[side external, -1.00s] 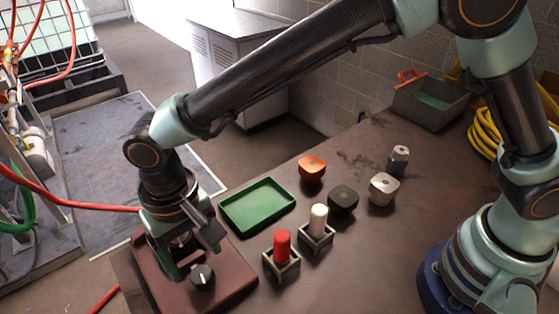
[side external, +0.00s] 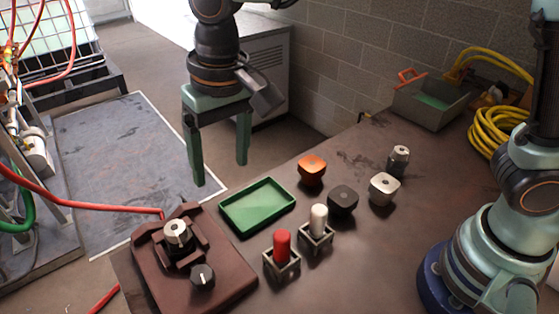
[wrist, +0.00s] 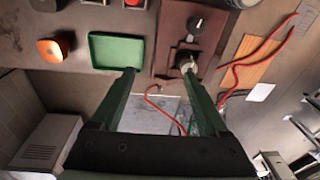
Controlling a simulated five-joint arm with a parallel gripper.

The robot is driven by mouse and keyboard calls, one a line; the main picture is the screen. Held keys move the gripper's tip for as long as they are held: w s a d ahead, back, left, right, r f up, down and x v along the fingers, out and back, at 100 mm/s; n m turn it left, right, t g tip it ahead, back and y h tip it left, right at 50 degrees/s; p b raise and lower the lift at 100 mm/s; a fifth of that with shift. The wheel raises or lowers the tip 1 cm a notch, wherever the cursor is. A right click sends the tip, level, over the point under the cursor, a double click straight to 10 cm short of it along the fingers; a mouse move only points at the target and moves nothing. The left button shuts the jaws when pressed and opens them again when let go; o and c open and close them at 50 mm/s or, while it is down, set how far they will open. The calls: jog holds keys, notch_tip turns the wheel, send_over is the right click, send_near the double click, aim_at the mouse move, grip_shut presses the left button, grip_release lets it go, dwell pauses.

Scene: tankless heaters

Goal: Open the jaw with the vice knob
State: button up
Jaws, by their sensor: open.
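The brown vice (side external: 232,284) sits at the table's near left corner; it also shows in the wrist view (wrist: 172,18). Its round black knob (side external: 203,277) has a white pointer mark and also shows in the wrist view (wrist: 195,25). A silver metal piece with a dark slot (side external: 177,233) stands between the raised jaw blocks; I cannot tell if they grip it. My gripper (side external: 220,172) is open and empty, raised beyond the vice and the green tray. In the wrist view my gripper (wrist: 159,71) has its fingers spread wide, the right tip close to the silver piece in the picture.
A green tray (side external: 231,223) lies beside the vice. Red (side external: 282,245) and white (side external: 318,218) pegs stand in square holders. Orange (side external: 311,171), black (side external: 343,201) and silver (side external: 385,189) blocks stand further right. A grey bin (side external: 429,102) and yellow hose lie at the back.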

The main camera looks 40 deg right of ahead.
jog(key=d+r+t, duration=0.2)
jog(key=d+r, duration=0.2)
jog(key=d, duration=1.2)
jog(key=shift+s, duration=0.2)
jog(key=s+d+f+t, duration=0.1)
jog(key=s+d, duration=0.4)
jog(key=d, duration=0.6)
jog(key=shift+d+m+t+h, duration=0.3)
jog(key=shift+d+t+h, duration=0.1)
jog(key=shift+t, duration=0.4)
